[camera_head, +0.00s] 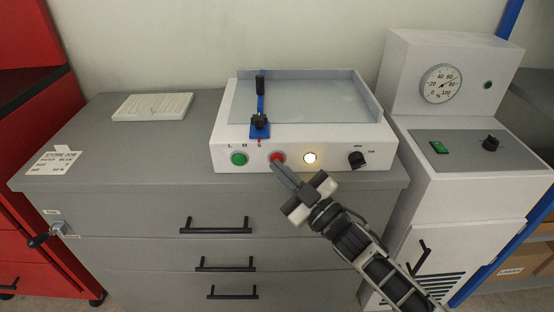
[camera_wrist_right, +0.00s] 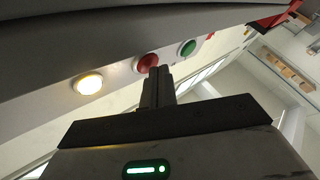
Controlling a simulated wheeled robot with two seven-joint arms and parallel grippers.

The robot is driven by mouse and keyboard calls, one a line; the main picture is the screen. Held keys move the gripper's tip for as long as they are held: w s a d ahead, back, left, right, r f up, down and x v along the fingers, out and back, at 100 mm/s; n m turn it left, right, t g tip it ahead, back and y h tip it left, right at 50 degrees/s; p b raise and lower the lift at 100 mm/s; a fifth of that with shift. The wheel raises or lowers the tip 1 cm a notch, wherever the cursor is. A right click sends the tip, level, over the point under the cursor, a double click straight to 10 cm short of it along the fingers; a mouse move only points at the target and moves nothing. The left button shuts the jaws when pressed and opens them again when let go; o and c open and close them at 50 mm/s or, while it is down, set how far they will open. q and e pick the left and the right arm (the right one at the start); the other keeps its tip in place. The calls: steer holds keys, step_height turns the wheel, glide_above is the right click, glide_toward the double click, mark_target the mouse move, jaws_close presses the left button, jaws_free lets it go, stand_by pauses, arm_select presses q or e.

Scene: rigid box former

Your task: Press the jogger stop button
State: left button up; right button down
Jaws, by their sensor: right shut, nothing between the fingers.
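The jogger (camera_head: 300,100) is a white box with a grey tray, standing on the grey cabinet. Its red stop button (camera_head: 277,158) sits on the front panel between a green button (camera_head: 239,159) and a lit white lamp (camera_head: 310,158). My right gripper (camera_head: 278,166) is shut and empty, its fingertips at the red button's lower edge. In the right wrist view the fingertips (camera_wrist_right: 155,72) overlap the lower part of the red button (camera_wrist_right: 147,62); I cannot tell whether they touch it. My left gripper is not in view.
A black knob (camera_head: 357,159) is right of the lamp on the jogger panel. A white machine with a gauge (camera_head: 441,83) is at the right. A white slab (camera_head: 152,107) and a label card (camera_head: 54,162) lie on the cabinet's left.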

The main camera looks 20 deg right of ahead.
steer(key=shift+w+d, duration=0.1)
steer(key=shift+w, duration=0.15)
stand_by(0.5)
steer(key=shift+s+a+p, duration=0.25)
steer(key=shift+s+p, duration=0.15)
steer(key=shift+s, duration=0.4)
steer(key=s+p, duration=0.1)
steer(key=s, duration=0.1)
steer(key=s+a+p, duration=0.1)
steer(key=s, duration=0.2)
steer(key=shift+a, duration=0.2)
steer(key=shift+w, duration=0.1)
stand_by(0.4)
